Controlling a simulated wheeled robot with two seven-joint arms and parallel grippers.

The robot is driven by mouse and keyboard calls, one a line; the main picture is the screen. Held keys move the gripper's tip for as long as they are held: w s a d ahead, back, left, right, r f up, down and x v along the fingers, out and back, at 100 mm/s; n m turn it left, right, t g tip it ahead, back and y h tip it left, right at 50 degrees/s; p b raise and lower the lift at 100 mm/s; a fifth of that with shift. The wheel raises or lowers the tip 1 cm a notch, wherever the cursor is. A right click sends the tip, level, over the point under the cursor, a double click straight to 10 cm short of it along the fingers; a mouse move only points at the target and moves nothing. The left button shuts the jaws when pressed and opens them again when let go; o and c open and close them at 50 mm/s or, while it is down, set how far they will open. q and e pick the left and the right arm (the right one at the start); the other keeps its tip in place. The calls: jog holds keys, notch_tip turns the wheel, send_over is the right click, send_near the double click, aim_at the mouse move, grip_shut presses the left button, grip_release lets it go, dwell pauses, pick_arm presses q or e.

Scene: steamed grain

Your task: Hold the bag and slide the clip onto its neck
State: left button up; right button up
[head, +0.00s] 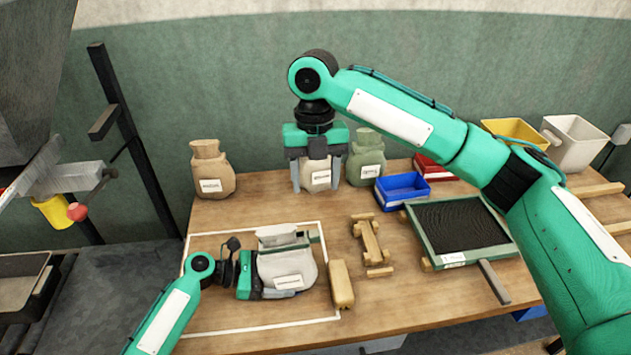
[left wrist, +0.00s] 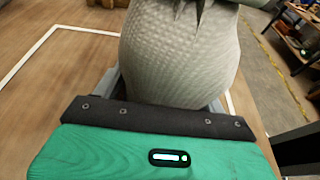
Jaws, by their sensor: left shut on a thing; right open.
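A pale grey bag (head: 284,265) with a label stands inside the white outline on the wooden table. My left gripper (head: 262,275) is shut on the lower part of this bag. The bag (left wrist: 180,55) fills the middle of the left wrist view, between the grey fingers of my left gripper (left wrist: 163,95). My right gripper (head: 316,178) is open at the back of the table, its fingers on either side of a small whitish labelled bag (head: 317,180); contact is unclear. A wooden piece with crossbars (head: 370,240) lies right of the outline. I cannot tell whether it is the clip.
A tan block (head: 341,284) lies close right of the held bag. A brown bag (head: 212,172) and a green-grey bag (head: 366,160) stand at the back. A blue bin (head: 402,190) and a dark framed tray (head: 458,232) are on the right. The front table centre is clear.

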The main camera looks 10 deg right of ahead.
pick_arm(q)
jog(key=shift+r, duration=0.15)
jog(key=o, duration=0.8)
jog(key=shift+o, duration=0.2)
